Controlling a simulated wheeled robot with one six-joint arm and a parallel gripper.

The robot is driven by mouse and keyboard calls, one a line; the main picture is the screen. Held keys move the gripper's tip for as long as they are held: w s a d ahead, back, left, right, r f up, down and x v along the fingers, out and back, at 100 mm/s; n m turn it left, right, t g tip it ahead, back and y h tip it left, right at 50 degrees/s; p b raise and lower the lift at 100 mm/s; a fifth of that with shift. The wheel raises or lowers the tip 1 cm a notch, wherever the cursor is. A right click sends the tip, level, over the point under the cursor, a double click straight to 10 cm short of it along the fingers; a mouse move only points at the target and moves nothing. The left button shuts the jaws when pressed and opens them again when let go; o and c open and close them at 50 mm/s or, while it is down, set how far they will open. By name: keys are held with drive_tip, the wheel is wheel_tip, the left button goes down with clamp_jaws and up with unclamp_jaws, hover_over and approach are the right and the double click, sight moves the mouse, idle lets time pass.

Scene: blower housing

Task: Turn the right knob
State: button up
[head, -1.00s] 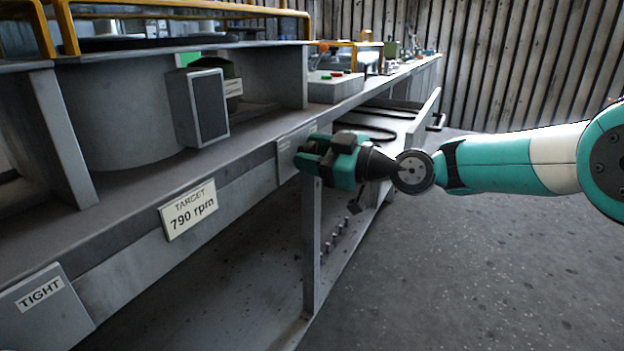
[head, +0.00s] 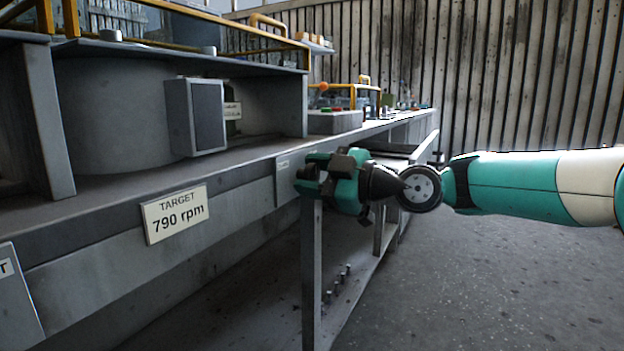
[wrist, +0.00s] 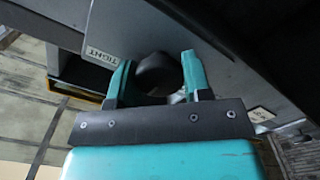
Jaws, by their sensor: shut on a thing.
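My gripper (head: 308,174) is at the right-hand panel (head: 284,180) on the bench's front edge. In the wrist view its two teal fingers (wrist: 158,85) are on either side of a dark round knob (wrist: 157,70), shut on it. The knob sits on a grey panel with a label reading TIGHT (wrist: 101,55). In the head view the gripper hides the knob, and the panel's label is too small to read. I cannot tell the knob's angle.
A sign (head: 177,214) on the bench front reads TARGET 790 rpm. Another grey panel (head: 17,305) is cut off at the lower left. A bench leg (head: 312,270) stands below my gripper. Open floor (head: 480,270) lies to the right.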

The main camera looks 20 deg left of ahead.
drive_tip(key=o, duration=0.9)
drive_tip(key=d, duration=0.5)
drive_tip(key=s+d, duration=0.1)
drive_tip(key=d, duration=0.5)
drive_tip(key=d+p, duration=0.1)
drive_tip(key=d, duration=0.5)
drive_tip(key=shift+s+d, duration=0.2)
